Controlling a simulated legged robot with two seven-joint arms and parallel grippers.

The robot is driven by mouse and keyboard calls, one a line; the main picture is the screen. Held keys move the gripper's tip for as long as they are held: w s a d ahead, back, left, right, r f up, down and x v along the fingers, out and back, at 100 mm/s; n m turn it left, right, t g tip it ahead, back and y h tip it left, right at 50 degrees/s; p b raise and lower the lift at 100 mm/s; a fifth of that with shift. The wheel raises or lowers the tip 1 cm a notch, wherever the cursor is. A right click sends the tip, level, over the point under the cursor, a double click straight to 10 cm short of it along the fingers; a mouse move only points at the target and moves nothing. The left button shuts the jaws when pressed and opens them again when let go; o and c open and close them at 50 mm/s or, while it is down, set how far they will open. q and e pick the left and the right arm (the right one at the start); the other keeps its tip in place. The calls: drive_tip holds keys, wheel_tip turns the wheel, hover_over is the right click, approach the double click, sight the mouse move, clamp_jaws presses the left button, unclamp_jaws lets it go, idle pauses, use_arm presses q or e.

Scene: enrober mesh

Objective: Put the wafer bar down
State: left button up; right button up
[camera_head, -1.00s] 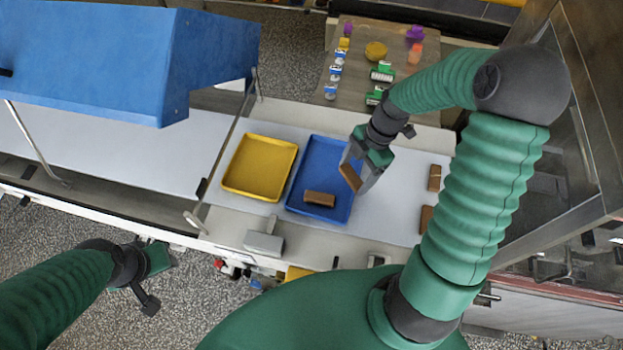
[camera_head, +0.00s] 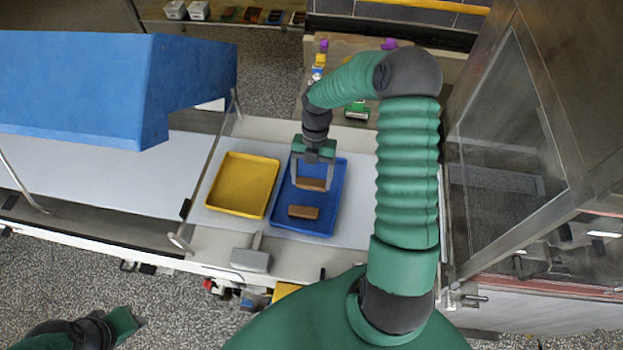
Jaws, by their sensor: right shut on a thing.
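My right gripper (camera_head: 312,180) is shut on a brown wafer bar (camera_head: 311,184) over the far half of the blue tray (camera_head: 327,205). The bar lies level across the jaws; I cannot tell whether it touches the tray floor. A second brown wafer bar (camera_head: 303,212) lies in the near half of the blue tray, a little nearer than the held one. My left arm shows only at the lower left corner, with part of its gripper (camera_head: 122,325) near the picture's bottom edge; its fingers cannot be made out.
An empty yellow tray (camera_head: 243,184) sits left of the blue tray on the pale belt. A grey scraper-like tool (camera_head: 251,258) lies in front of the trays. A blue hood (camera_head: 110,85) covers the left side. A steel and glass cabinet (camera_head: 510,130) stands at the right.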

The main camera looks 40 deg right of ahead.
sight(311, 179)
drive_tip(key=shift+w+f, duration=0.1)
drive_tip(key=shift+f, duration=0.2)
drive_tip(key=shift+w+p+x, duration=0.1)
drive_tip(key=shift+p+x, duration=0.25)
drive_tip(key=shift+x, duration=0.25)
drive_tip(key=shift+w+p+x, duration=0.15)
drive_tip(key=shift+p+x, duration=0.15)
drive_tip(key=shift+x, duration=0.3)
drive_tip(key=shift+a+f, duration=0.1)
drive_tip(key=shift+f, duration=0.05)
use_arm(q)
drive_tip(key=shift+a+r, duration=0.55)
drive_tip(key=shift+a, duration=0.05)
use_arm(e)
drive_tip(key=shift+f, duration=0.1)
drive_tip(key=o, duration=0.6)
drive_tip(key=shift+d, duration=0.2)
drive_tip(key=o, duration=0.4)
drive_tip(key=shift+s+d, duration=0.1)
drive_tip(key=shift+d, duration=0.05)
use_arm(q)
drive_tip(key=shift+s+d, duration=0.2)
drive_tip(key=shift+d, duration=0.15)
drive_tip(key=shift+w+a, duration=0.15)
drive_tip(key=shift+a, duration=0.1)
drive_tip(key=shift+r, duration=0.1)
